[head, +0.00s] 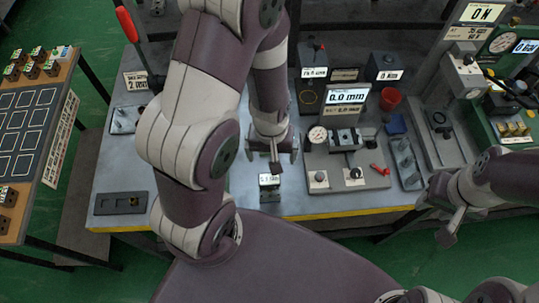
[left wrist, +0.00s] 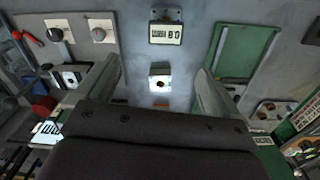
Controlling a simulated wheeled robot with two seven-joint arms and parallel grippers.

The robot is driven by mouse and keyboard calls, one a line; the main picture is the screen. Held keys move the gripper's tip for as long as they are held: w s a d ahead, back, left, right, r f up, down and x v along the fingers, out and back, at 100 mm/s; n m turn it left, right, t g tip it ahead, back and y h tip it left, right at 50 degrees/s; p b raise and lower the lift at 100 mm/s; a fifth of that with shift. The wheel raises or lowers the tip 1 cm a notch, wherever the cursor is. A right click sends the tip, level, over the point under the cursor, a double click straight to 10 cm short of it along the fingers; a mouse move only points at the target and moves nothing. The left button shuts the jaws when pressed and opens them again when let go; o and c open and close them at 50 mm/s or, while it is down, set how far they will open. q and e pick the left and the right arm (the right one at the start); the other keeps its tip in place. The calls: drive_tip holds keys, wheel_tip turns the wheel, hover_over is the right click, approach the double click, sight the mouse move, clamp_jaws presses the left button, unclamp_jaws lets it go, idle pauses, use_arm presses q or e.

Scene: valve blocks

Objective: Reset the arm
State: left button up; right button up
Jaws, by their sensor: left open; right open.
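My left gripper (head: 275,160) hangs over the middle of the grey bench (head: 235,208), pointing down. In the left wrist view its two fingers are spread wide (left wrist: 158,82), with nothing held between them. A small light block with a dark round hole (left wrist: 160,78) shows between and below the fingers, apart from them. My right gripper (head: 441,217) is open and empty, off the bench's front edge at the right.
A fixture with a dial gauge (head: 317,135) and two knobs stands right of my left gripper. A marked board with blocks (head: 30,120) lies left.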

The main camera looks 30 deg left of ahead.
use_arm(q)
wheel_tip(320, 180, up, 10)
drive_tip(key=s+m+t, duration=0.1)
drive_tip(key=s+m, duration=0.1)
drive_tip(key=m, duration=0.3)
drive_tip(key=f+b, duration=0.2)
drive_tip(key=w+f+b, duration=0.1)
drive_tip(key=f+b, duration=0.1)
drive_tip(key=shift+a, duration=0.25)
use_arm(e)
drive_tip(key=f, duration=0.3)
drive_tip(key=shift+s+f, duration=0.2)
drive_tip(key=shift+f, duration=0.15)
use_arm(q)
drive_tip(key=shift+w, duration=0.15)
use_arm(e)
drive_tip(key=shift+w, duration=0.1)
idle(0.6)
